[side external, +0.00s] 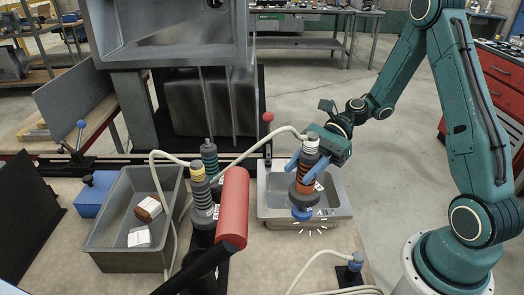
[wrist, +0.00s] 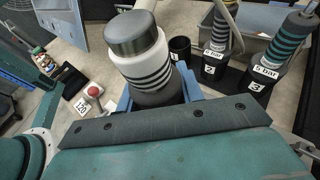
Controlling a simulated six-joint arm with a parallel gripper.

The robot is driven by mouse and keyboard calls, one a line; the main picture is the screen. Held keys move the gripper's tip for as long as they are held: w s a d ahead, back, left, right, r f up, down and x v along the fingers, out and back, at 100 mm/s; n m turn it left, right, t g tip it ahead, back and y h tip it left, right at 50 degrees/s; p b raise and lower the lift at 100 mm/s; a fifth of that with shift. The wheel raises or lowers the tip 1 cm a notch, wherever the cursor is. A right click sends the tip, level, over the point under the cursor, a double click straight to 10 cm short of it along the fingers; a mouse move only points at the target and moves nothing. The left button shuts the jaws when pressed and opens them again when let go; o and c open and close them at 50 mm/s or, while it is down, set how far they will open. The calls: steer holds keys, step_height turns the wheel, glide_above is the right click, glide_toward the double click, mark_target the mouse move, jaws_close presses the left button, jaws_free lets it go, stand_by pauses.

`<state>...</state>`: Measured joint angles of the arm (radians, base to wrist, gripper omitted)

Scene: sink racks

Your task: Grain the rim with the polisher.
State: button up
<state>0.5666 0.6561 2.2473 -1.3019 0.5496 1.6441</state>
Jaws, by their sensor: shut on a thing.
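My gripper (side external: 306,165) is shut on the polisher (side external: 304,187), a dark tool with a white-and-black striped top, an orange band and a blue disc at its lower end. In the wrist view the polisher's white, black-striped top (wrist: 145,55) stands between my fingers. A small steel sink (side external: 343,190) lies below the tool. The blue disc is at the sink's near rim (side external: 335,212), where short white streaks spread out under it. The tool hides part of the rim, and exact contact is hard to see.
Two other striped tools, one yellow-topped (side external: 199,190) and one green-banded (side external: 209,155), stand in holders left of the sink. A grey bin (side external: 125,262) holds small blocks. Pale hoses cross the table.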

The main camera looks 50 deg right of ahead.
steer(key=shift+s+d, duration=0.1)
steer(key=shift+s+d+r, duration=0.2)
steer(key=shift+s+d, duration=0.35)
stand_by(0.3)
steer(key=shift+s+d, duration=0.15)
steer(key=shift+s+d+f, duration=0.2)
steer(key=shift+s+d, duration=0.3)
steer(key=shift+s, duration=0.05)
steer(key=shift+d, duration=0.1)
steer(key=shift+s+d+r, duration=0.1)
steer(key=shift+s+d, duration=0.45)
steer(key=shift+s, duration=0.1)
